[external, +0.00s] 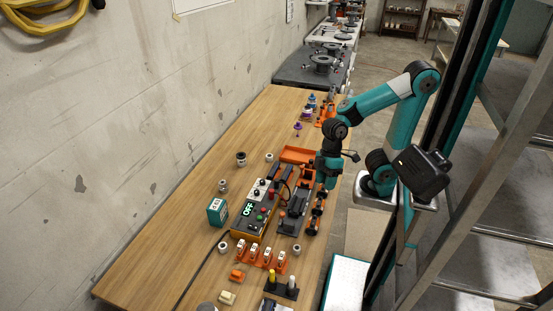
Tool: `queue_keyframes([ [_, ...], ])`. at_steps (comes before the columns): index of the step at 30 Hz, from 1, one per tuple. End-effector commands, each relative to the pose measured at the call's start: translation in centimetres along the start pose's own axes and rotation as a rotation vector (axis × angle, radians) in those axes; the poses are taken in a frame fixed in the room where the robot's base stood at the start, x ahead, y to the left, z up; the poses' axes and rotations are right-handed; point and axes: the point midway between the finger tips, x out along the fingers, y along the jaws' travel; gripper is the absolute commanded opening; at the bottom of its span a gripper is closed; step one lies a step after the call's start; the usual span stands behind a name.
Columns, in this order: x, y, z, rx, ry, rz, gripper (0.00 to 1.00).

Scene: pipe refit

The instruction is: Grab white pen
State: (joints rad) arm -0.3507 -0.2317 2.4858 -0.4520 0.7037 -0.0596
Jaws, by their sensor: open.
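A white pen (292,281) stands upright in a dark holder (282,292) near the front right of the wooden table. A yellow pen (271,276) stands beside it in the same holder. My gripper (331,187) hangs pointing down over the table's right side, near the orange tray and the dark fixture. It is apart from the pens, which are well in front of it. It is open; its fingertips are small, and nothing can be seen held in it.
A control box with a green "OFF" display (257,210) sits mid-table, with a dark fixture (293,214) beside it. Several white-topped orange pieces (254,252) stand behind the pen holder. A teal box (217,212) is to the left. The table's left side (160,235) is clear.

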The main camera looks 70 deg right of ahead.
Motion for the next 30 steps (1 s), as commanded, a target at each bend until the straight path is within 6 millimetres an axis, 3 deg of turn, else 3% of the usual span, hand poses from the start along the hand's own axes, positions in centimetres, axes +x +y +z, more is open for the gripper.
queue_keyframes([
  [3,1.4,-2.4,-5.9,-0.245,-0.009,-0.008,0.48],
  [6,3.8,-5.7,-10.6,-0.463,-0.003,-0.010,0.48],
  [10,7.1,-10.4,-14.5,-0.688,0.011,-0.013,0.48],
  [15,9.6,-13.7,-16.3,-0.827,0.024,-0.014,0.48],
  [20,12.2,-14.0,-16.4,-0.838,0.023,-0.015,0.48],
  [30,19.6,-14.1,-16.5,-0.835,0.023,-0.015,0.48],
])
